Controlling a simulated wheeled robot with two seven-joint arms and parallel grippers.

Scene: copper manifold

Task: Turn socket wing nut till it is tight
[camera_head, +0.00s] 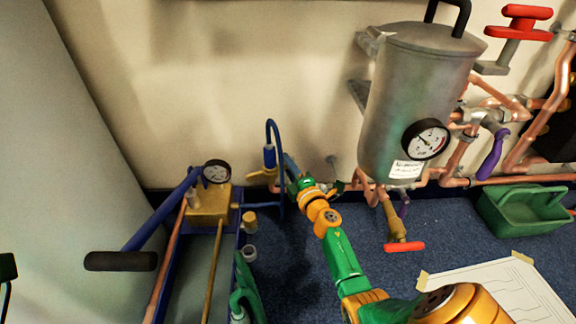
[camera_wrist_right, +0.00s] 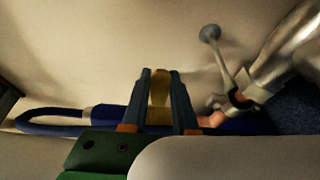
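A brass-coloured piece, which looks like the socket wing nut (camera_wrist_right: 160,88), stands between the fingers of my right gripper in the right wrist view. In the head view my right gripper (camera_head: 300,184) reaches the low pipework at the wall, by the blue hose (camera_head: 270,128). My left gripper is not in view.
A grey tank (camera_head: 405,100) with a gauge (camera_head: 426,139) hangs on the wall right of my arm. A brass pump block (camera_head: 208,206) with a long blue lever (camera_head: 160,215) stands left. A green basket (camera_head: 522,208) and paper sheet (camera_head: 495,285) lie right on blue carpet.

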